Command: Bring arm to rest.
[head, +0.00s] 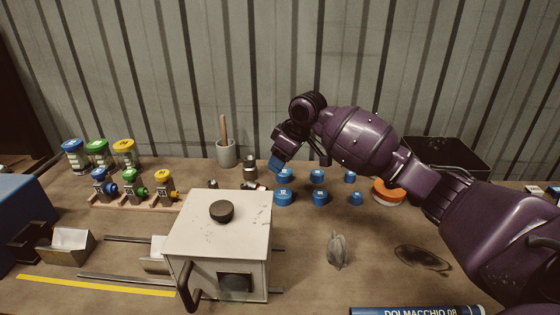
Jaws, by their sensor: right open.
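My right arm comes in from the right, purple and bent over the back of the workbench (310,265). Its gripper (280,162) points down and left, above the back row of blue numbered caps (284,196). The gripper is open. A blue patch shows at its fingertips; I cannot tell whether it is part of the fingers or a cap behind them. My left gripper is not in view.
A white crimper box (220,235) with a black knob and lever stands front centre. Jars (98,152) and a rack of fittings (134,192) are at left. An orange ring (388,192), a black bin (445,152) and a grey rag (337,251) lie around the arm.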

